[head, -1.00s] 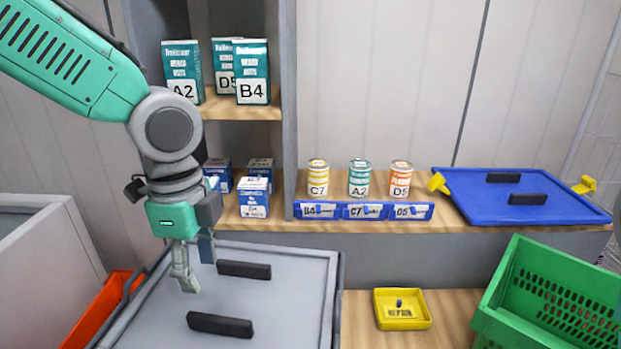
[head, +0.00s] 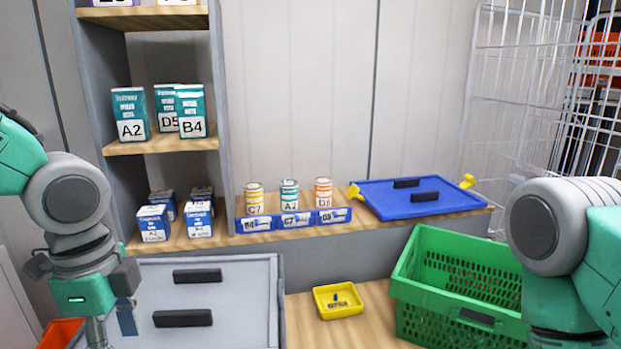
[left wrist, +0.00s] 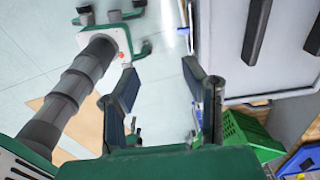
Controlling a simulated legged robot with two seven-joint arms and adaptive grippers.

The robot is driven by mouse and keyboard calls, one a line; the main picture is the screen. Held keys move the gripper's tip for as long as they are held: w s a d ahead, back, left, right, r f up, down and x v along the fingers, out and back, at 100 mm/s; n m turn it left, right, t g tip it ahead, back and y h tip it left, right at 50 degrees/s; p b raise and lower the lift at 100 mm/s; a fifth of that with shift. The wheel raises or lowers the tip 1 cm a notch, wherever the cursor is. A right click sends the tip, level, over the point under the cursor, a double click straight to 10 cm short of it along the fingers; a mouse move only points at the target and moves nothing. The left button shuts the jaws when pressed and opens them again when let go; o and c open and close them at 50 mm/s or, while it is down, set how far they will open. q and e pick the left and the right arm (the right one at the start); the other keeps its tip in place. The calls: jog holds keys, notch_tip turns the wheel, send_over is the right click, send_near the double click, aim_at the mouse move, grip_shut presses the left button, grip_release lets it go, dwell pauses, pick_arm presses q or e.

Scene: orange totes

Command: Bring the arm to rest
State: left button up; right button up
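My left arm comes in at the left edge of the head view, with its wrist above the left side of a grey lidded tote. My left gripper (left wrist: 158,80) shows in the left wrist view with its two fingers apart and nothing between them; pale floor shows through the gap. In the head view its fingertips are cut off by the bottom edge. My right arm shows at the right edge of the head view, in front of the green crate. My right gripper is out of frame.
The grey tote lid (head: 235,290) lies below the left wrist. A green crate (head: 425,310), a yellow tray (head: 338,301), a blue lid (head: 385,203), cans (head: 289,195) and shelved boxes (head: 190,110) stand around. A wire cage (head: 510,90) stands at the back right.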

pick_arm(q)
jog(key=s+d+f+n+h+b, duration=0.15)
jog(key=s+f+n, duration=0.3)
jog(key=f, duration=0.95)
jog(key=s+f+n+b, duration=0.3)
jog(key=f+n, duration=0.2)
jog(key=f, duration=0.9)
jog(key=s+a+f+n+y+b, duration=0.2)
jog(key=s+a+f+n, duration=0.3)
jog(key=s+f, duration=0.4)
notch_tip(320, 180, down, 2)
jog(key=shift+f+n+t, duration=0.25)
jog(key=shift+n+t, duration=0.05)
jog(key=shift+n, duration=0.35)
jog(key=shift+d+r, duration=0.1)
jog(key=shift+d, duration=0.1)
jog(key=shift+a, duration=0.15)
